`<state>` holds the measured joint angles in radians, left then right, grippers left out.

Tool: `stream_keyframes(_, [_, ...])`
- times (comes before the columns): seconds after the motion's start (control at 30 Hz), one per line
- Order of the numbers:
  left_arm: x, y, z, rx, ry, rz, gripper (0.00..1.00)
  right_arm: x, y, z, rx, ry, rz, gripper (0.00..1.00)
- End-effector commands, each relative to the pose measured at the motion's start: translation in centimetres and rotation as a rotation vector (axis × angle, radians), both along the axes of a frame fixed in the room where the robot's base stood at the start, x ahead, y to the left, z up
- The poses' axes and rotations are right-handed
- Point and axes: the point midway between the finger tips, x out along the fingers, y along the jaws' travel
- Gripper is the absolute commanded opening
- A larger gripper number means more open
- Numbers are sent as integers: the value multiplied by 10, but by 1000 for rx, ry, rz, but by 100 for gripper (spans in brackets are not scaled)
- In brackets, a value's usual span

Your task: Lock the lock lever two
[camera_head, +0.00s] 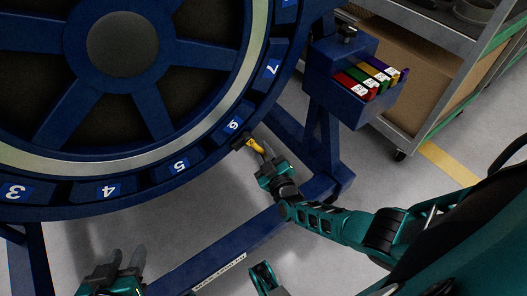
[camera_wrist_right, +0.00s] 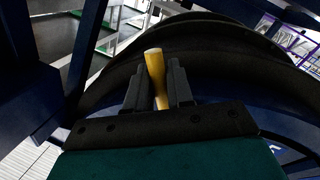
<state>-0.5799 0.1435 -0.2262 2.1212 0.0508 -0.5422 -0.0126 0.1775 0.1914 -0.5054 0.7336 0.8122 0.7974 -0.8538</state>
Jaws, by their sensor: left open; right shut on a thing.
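A yellow lock lever (camera_head: 256,145) sits on the rim of the large blue wheel frame, beside the label 6. My right gripper (camera_head: 267,158) is at this lever, with its fingers around the handle. In the right wrist view the yellow lever (camera_wrist_right: 154,66) stands up between the two dark fingers of my right gripper (camera_wrist_right: 159,90), which are shut on it. My left gripper (camera_head: 125,262) is open and empty at the bottom left, below the rim. No lever marked two is readable in either view.
The blue wheel frame (camera_head: 217,140) carries number labels, 3 to 7 readable. A blue box (camera_head: 345,100) with coloured binders hangs right of it. A grey shelf cart (camera_head: 405,130) stands at the upper right. A blue stand beam (camera_head: 225,250) crosses below the wheel.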

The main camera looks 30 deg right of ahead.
Motion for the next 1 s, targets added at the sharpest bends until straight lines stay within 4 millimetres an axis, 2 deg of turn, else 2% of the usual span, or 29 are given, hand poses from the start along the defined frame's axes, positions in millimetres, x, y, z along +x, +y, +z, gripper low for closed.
stream_keyframes(0.27, [0, 0, 0, 0, 0, 0, 42, 0, 2, -1, 27, 4, 0, 0])
stream_keyframes(0.47, [0, 0, 0, -1, 0, -1, 42, 0, 9, -4, 121, 16, -1, 0])
stream_keyframes(1.0, [0, 0, 3, 2, 2, 2, 42, -5, 42, -9, 601, 85, -1, 0])
